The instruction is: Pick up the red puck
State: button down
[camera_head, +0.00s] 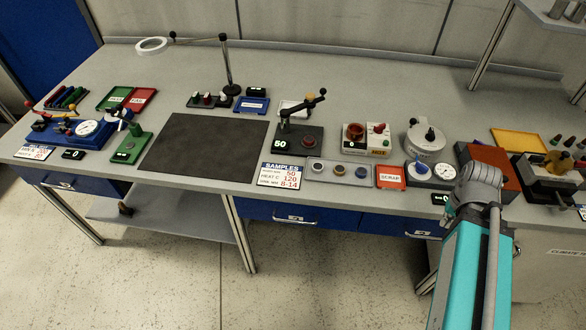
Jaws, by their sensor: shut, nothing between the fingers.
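No red puck can be told for sure at this size. My teal and grey arm rises at the lower right, over the bench's front edge. My gripper is not in view.
A red scrap tray (391,177) lies right of the grey tray. A dial gauge (443,171), a silver pot (425,140) and a brown-red block (488,172) crowd the bench near my arm. A dark mat (205,146) left of centre is bare.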

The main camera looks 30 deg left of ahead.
aim_at(309, 140)
jog(key=u, duration=0.95)
jog(key=k, duration=0.5)
jog(key=z, duration=0.25)
jog(key=i, duration=0.35)
